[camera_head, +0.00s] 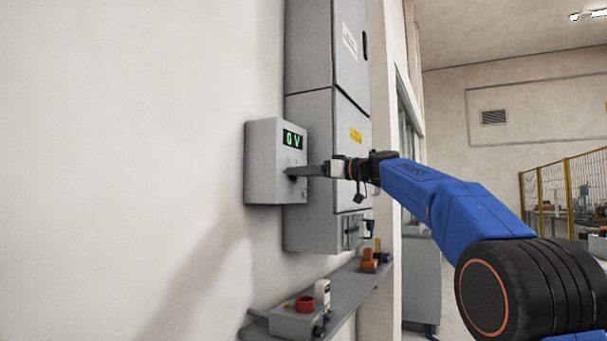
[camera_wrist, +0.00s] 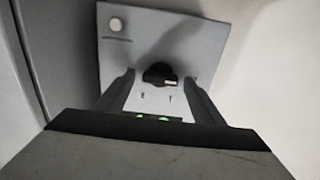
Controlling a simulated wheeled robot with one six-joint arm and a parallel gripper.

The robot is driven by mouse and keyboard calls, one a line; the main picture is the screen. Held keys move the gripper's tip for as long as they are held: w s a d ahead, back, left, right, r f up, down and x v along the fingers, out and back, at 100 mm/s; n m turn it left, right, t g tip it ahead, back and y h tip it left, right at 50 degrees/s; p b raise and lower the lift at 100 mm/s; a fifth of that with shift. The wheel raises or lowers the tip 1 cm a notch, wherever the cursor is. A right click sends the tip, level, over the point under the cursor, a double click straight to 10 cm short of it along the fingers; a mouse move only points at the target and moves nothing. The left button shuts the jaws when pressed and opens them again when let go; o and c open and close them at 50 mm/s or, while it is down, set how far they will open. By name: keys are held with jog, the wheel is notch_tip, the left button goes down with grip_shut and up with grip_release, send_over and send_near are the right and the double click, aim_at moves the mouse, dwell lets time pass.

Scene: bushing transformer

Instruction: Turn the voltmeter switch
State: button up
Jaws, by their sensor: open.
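The voltmeter (camera_head: 262,160) is a grey box on the wall, left of a tall grey cabinet. Its display (camera_head: 292,139) reads 0 V in green. In the wrist view the voltmeter's face (camera_wrist: 190,40) shows a black rotary switch (camera_wrist: 159,74) with a pale mark on its right end. My gripper (camera_head: 300,171) reaches in from the right at the lower part of the voltmeter's front. In the wrist view its two fingers (camera_wrist: 158,90) are open, one on each side of the switch, with gaps visible. I cannot tell how close the fingertips are to the face. The switch is hidden in the head view.
A tall grey cabinet (camera_head: 325,130) stands close behind and beside the voltmeter. Below is a narrow shelf (camera_head: 345,290) with a red ring-shaped part (camera_head: 305,304) and orange parts (camera_head: 369,260). Bare wall lies to the left.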

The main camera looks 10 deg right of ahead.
jog(key=c, duration=1)
jog(key=shift+c, duration=0.2)
